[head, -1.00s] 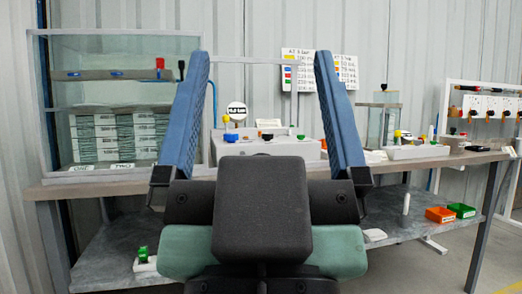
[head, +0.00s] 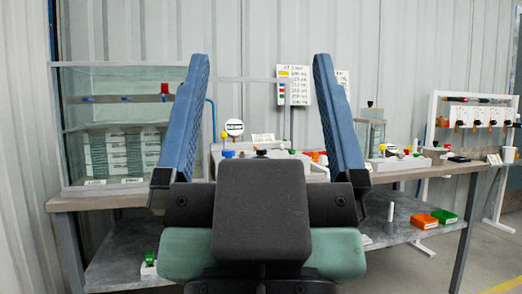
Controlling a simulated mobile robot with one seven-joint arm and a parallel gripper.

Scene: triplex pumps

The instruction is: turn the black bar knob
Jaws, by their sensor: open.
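My gripper (head: 258,60) is open, its two blue fingers pointing up and wide apart, with nothing between them. Beyond it, a white panel box (head: 218,160) stands on the bench. A small black knob (head: 262,153) shows on this box, just above my dark gripper body, which hides the box's lower part. I cannot tell which is the bar knob. My gripper touches neither in this view.
A large glass tank (head: 110,115) stands on the bench (head: 100,201) at left. A white box with coloured knobs (head: 400,163) is at right. Orange (head: 424,221) and green (head: 445,216) bins lie on the lower shelf. A tool rack (head: 433,110) stands far right. Floor shows lower right.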

